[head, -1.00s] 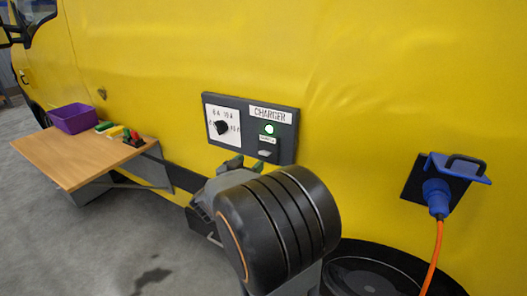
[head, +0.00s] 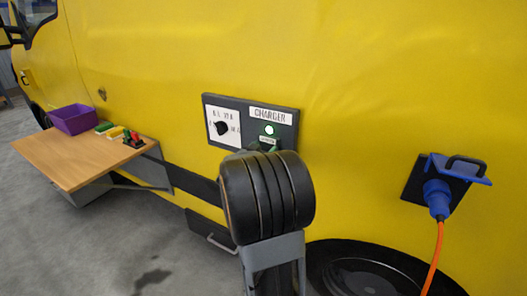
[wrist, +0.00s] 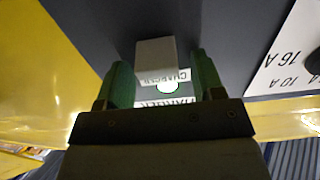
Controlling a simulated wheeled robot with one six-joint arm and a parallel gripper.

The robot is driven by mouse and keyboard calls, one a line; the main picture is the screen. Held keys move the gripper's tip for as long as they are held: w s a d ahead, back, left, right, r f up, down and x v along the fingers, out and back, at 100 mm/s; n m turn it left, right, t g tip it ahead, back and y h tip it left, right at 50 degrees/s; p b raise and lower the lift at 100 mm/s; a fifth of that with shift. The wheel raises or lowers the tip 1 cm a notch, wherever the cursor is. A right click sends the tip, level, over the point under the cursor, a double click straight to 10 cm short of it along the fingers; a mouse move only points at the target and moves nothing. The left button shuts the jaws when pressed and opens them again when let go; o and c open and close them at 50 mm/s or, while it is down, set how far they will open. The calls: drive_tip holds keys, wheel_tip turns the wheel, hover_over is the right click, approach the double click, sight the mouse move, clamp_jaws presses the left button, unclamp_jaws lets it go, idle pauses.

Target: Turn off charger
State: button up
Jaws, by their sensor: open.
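The dark charger panel (head: 290,147) is on the yellow van wall, with a "CHARGER" label and a lit green lamp (head: 269,129). In the head view my arm hides the switch below the lamp. In the wrist view, which is turned upside down, the pale grey switch lever (wrist: 156,58) stands out from the panel. My gripper (wrist: 161,78) is open, one green finger on each side of the lever. A gap shows at the right finger; I cannot tell whether the left finger touches it.
A dial (head: 221,128) with amp marks sits on the panel's left. A blue plug (head: 437,194) with an orange cable is at the right. A fold-out wooden shelf (head: 75,165) at the left holds a purple bin (head: 73,119) and small coloured items.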

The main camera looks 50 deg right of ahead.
drive_tip(key=shift+c, duration=0.4)
drive_tip(key=c, duration=0.9)
drive_tip(key=shift+o, duration=0.2)
drive_tip(key=h+b, duration=0.1)
drive_tip(key=b, duration=0.3)
drive_tip(key=f+h+b, duration=0.1)
drive_tip(key=h+b, duration=0.1)
drive_tip(key=b, duration=0.2)
drive_tip(key=shift+s+a+f+t, duration=0.1)
drive_tip(key=shift+a+f+t, duration=0.2)
drive_tip(key=shift+r+h+b, duration=0.25)
drive_tip(key=shift+h+b, duration=0.15)
drive_tip(key=shift+b, duration=0.45)
drive_tip(key=o, duration=0.9)
drive_tip(key=shift+r, duration=0.1)
drive_tip(key=shift+o, duration=0.2)
drive_tip(key=shift+a, duration=0.1)
